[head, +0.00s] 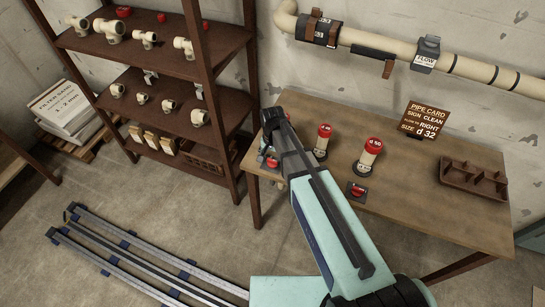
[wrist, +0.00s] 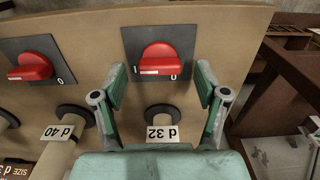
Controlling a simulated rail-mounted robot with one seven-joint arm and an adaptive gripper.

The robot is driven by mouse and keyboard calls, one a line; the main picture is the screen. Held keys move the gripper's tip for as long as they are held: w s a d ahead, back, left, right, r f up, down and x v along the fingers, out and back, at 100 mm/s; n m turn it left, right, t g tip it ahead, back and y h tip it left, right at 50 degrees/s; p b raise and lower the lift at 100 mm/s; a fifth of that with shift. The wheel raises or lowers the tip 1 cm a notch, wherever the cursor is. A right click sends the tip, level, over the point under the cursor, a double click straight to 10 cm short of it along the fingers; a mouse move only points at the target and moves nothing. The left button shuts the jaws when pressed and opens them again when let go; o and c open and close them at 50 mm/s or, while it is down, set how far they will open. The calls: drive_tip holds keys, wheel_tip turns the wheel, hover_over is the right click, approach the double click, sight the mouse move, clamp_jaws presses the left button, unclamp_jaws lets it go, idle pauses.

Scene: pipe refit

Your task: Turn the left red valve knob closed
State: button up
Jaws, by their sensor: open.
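The left red valve knob (wrist: 160,58) sits on a dark square plate with small marks along its edge, above an upside-down d 32 label, in the wrist view. Its white pointer line shows at the lower left of the knob. My gripper (wrist: 160,74) is open, with one teal finger on each side of the knob and gaps between. I cannot tell how far it is above the knob. In the head view the left knob (head: 270,163) is partly hidden by my arm. The other red knob (head: 358,190) is to its right on the table; it also shows in the wrist view (wrist: 30,67).
A pipe card sign (head: 422,120) and brown tray (head: 474,180) are to the right. A shelf rack (head: 185,125) of pipe fittings stands close on the left.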

drive_tip(key=shift+f, duration=0.4)
drive_tip(key=c, duration=1.2)
drive_tip(key=shift+o, duration=0.2)
